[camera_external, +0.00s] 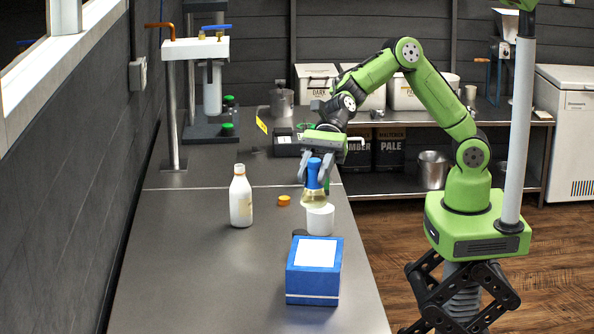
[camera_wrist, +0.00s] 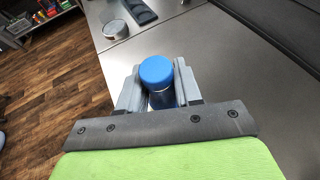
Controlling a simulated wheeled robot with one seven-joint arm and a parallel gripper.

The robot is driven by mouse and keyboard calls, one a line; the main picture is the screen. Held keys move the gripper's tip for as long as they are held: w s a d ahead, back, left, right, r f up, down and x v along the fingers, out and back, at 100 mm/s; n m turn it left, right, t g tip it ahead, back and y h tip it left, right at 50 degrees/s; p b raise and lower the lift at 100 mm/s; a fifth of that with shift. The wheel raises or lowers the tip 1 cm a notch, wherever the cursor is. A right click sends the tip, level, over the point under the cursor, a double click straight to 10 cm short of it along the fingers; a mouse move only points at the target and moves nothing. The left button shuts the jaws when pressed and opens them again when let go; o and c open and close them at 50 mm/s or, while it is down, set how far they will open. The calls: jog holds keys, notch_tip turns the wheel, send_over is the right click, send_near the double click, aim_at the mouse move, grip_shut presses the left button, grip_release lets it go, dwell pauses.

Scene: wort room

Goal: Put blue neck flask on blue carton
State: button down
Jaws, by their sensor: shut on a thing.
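My gripper (camera_external: 317,166) is shut on the blue neck flask (camera_external: 314,180), which has a blue neck and a pale amber lower body. In the wrist view the flask's round blue top (camera_wrist: 157,70) sits between the two grey fingers. In the external view the flask is upright, and its lower part overlaps a white cup behind or beside it; I cannot tell whether they touch. The blue carton (camera_external: 314,285) stands on the bench nearer the camera than the flask. It has a white panel on top and nothing standing on it.
The white cup (camera_external: 320,220) stands just behind the carton, beside a small dark round item (camera_external: 299,233). A white bottle (camera_external: 241,200) and an orange cap (camera_external: 284,200) are to the left. A scale (camera_external: 287,142) and metal pot (camera_external: 282,102) are behind. The front-left bench is clear.

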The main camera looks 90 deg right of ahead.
jog(key=f+b, duration=0.1)
jog(key=f, duration=0.4)
jog(key=f+b, duration=0.2)
jog(key=f, duration=0.3)
jog(key=shift+s+a, duration=0.1)
jog(key=shift+s, duration=0.1)
jog(key=shift+r, duration=0.1)
jog(key=c, duration=0.8)
grip_release()
jog(key=shift+f, duration=0.2)
jog(key=shift+r, duration=0.3)
jog(key=p+v, duration=0.1)
jog(key=v, duration=1.1)
jog(key=shift+w+p, duration=0.1)
jog(key=shift+p, duration=0.3)
